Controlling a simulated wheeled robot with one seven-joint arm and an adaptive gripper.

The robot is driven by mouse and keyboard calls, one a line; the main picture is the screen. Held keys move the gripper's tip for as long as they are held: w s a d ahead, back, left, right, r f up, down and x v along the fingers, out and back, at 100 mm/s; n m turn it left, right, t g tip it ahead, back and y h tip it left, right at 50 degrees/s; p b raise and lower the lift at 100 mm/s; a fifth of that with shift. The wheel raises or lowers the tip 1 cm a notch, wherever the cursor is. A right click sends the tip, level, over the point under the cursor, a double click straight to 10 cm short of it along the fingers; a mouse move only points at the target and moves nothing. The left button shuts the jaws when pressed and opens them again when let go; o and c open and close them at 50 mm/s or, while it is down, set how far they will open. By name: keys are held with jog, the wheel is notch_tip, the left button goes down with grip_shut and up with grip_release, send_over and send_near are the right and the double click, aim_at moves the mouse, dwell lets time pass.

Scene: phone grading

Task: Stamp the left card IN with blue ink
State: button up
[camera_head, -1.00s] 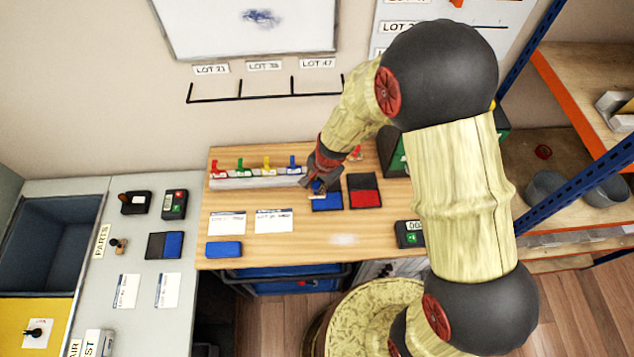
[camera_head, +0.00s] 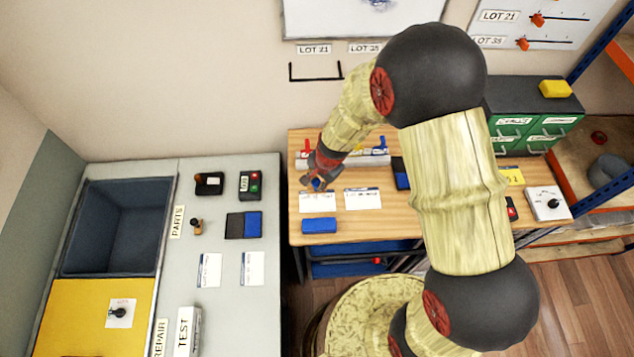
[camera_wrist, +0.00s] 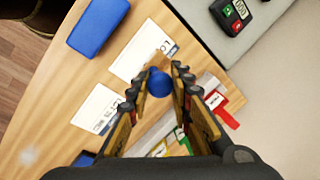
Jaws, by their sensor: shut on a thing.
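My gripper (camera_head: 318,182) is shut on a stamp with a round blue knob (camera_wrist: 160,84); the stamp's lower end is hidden. It hangs at the back edge of the left card (camera_head: 316,204), and I cannot tell whether it touches. The left card also shows in the wrist view (camera_wrist: 135,52), beyond the fingertips. The right card (camera_head: 363,200) lies beside it and is also in the wrist view (camera_wrist: 97,112). The blue ink pad (camera_head: 401,174) is right of the cards, partly hidden by my arm.
A blue block (camera_head: 319,226) lies in front of the left card. A white rack (camera_head: 371,158) with coloured stamps stands at the back of the wooden table. A grey bench (camera_head: 220,275) with its own cards and pads stands left, past a gap.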

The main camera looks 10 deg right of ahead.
aim_at(318, 193)
jog(key=shift+d+f+b, duration=0.2)
jog(key=shift+f+b, duration=0.3)
jog(key=shift+f, duration=0.1)
jog(key=b+x, duration=0.2)
jog(key=x, duration=0.1)
jog(key=b+x, duration=0.1)
jog(key=b, duration=0.1)
jog(key=shift+s+d+f, duration=0.25)
jog(key=shift+s+f, duration=0.1)
jog(key=shift+f, duration=0.05)
jog(key=shift+s+f+b, duration=0.1)
jog(key=shift+f+b, duration=0.4)
jog(key=shift+f, duration=0.05)
dwell(1.4)
jog(key=p+v, duration=0.4)
jog(key=w+a+p+v, duration=0.1)
jog(key=p+v, duration=0.1)
jog(key=v, duration=0.1)
jog(key=shift+w+r, duration=0.2)
dwell(0.3)
jog(key=shift+f, duration=0.2)
dwell(0.7)
